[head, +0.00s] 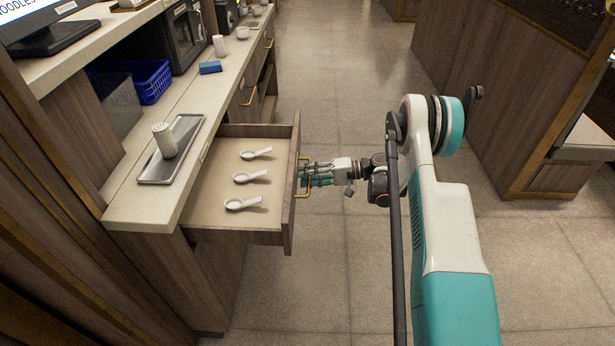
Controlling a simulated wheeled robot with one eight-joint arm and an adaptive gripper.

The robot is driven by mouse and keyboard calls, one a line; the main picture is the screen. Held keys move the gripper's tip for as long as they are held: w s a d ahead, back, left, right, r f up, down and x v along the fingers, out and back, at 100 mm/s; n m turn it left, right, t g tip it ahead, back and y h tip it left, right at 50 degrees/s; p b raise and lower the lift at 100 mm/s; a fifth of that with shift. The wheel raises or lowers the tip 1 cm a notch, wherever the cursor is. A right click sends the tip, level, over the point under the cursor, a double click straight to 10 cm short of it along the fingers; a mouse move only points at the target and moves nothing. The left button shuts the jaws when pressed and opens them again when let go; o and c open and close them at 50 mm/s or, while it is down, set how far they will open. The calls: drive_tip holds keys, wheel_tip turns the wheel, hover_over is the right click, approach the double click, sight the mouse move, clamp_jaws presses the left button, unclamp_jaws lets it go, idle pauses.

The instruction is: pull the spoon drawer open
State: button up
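The spoon drawer (222,190) stands pulled well out from the counter. Three white spoons (250,176) lie in a row on its floor, apart from each other. The drawer's brass handle (304,194) is on the outer face of its front panel. My gripper (305,176) is at this handle, its fingers reaching in level with the middle of the bar, close to the panel. The fingertips are partly lost against the handle and front. From above I cannot see whether the fingers are closed around the bar.
On the counter above the drawer are a metal tray (150,179) with a white cup-like item (164,139), a blue sponge (210,67) and a blue basket (152,80). Further drawers with brass handles (249,97) lie beyond. The tiled floor (350,100) in the aisle is clear.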

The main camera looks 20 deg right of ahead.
drive_tip(key=v, duration=1.2)
idle(0.4)
